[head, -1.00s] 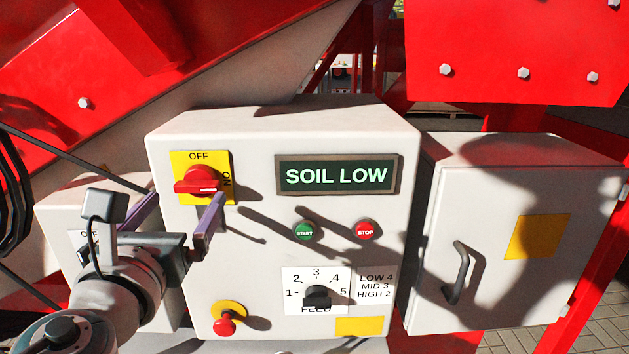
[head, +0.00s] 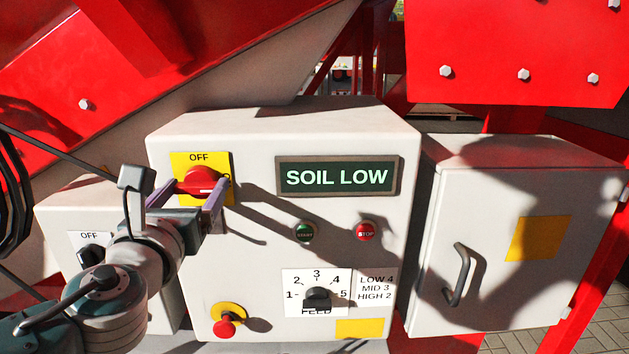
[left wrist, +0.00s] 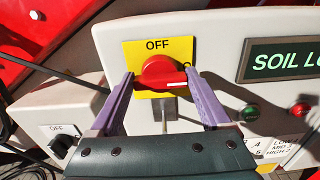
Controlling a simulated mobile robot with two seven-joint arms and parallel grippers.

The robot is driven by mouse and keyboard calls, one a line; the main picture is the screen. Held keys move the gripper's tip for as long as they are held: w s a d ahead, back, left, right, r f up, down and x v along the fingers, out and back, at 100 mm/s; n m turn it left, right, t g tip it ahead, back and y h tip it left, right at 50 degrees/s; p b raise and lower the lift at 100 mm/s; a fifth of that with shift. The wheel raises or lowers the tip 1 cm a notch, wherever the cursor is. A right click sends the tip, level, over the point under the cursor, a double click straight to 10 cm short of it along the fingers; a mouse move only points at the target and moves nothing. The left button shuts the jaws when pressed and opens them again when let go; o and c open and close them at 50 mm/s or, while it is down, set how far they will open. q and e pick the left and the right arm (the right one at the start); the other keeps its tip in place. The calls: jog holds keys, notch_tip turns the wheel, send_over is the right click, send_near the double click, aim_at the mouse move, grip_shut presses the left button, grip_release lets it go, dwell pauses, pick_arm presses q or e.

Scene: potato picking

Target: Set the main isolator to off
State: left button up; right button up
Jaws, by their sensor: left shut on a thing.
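The main isolator is a red rotary knob (head: 201,179) on a yellow plate (head: 186,160), at the upper left of the white control box. OFF is printed at the plate's top; the ON print at its right side is hidden behind my gripper. The knob's handle lies roughly level, its white mark at the right end. My left gripper (head: 199,185) is shut on the knob, one purple finger at each end of the handle. In the left wrist view the knob (left wrist: 162,70) sits between both fingertips (left wrist: 160,77). My right gripper is not in view.
The white control box (head: 250,215) also carries a SOIL LOW display (head: 337,176), START (head: 305,232) and STOP (head: 366,230) buttons, a feed dial (head: 317,296) and a red mushroom button (head: 225,327). A smaller OFF switch (head: 95,250) is left. A handled cabinet (head: 500,290) stands right.

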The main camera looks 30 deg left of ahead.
pick_arm(q)
jog(key=c, duration=0.5)
jog(key=shift+n, duration=0.3)
jog(key=shift+f+n+b, duration=0.15)
jog(key=shift+n+b, duration=0.6)
jog(key=shift+n, duration=0.25)
jog(key=n+b, duration=0.2)
jog(key=n, duration=0.2)
jog(key=shift+n, duration=0.3)
jog(key=n+b, duration=0.2)
jog(key=n, duration=0.3)
jog(key=shift+s+a, duration=0.1)
jog(key=n+b, duration=0.1)
jog(key=n, duration=0.4)
jog(key=shift+n, duration=0.4)
jog(key=shift+b, duration=0.3)
